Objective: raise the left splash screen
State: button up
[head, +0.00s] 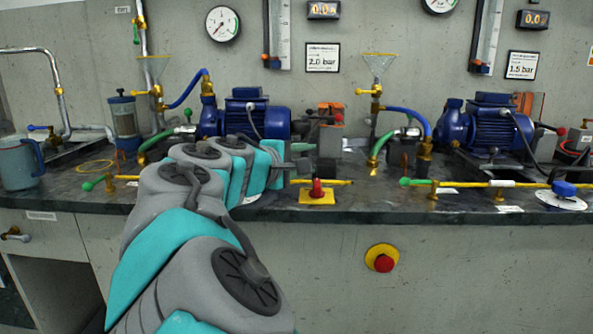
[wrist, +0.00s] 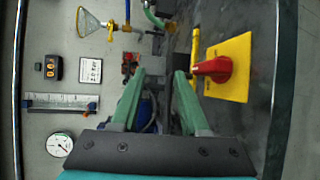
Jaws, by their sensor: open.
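I cannot clearly make out a splash screen in either view. A clear upright scale panel (head: 284,38) with a dark rail beside it is on the wall above the left pump; it also shows sideways in the wrist view (wrist: 60,103). The left blue pump (head: 258,116) stands on the bench behind my arm, which hides part of it. My gripper (head: 300,164) is over the bench in front of this pump, with its fingers apart. In the wrist view my gripper (wrist: 161,76) is open, with nothing seen held between the fingers.
A red knob (head: 317,188) on a yellow plate (head: 317,198) is close beside my gripper. Yellow pipes run along the bench front (head: 350,208). A funnel (head: 377,66) stands right of the left pump. A red stop button (head: 383,263) is on the front panel.

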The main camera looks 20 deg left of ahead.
jog(key=a, duration=0.2)
jog(key=s+a+f+n+y, duration=0.1)
jog(key=a, duration=0.2)
jog(key=s+a+f+y, duration=0.1)
jog(key=a, duration=0.1)
jog(key=shift+s+a+t, duration=0.15)
jog(key=shift+t, duration=0.15)
jog(key=x, duration=0.7)
jog(key=shift+w+f, duration=0.1)
jog(key=shift+w, duration=0.25)
grip_shut()
dwell(0.4)
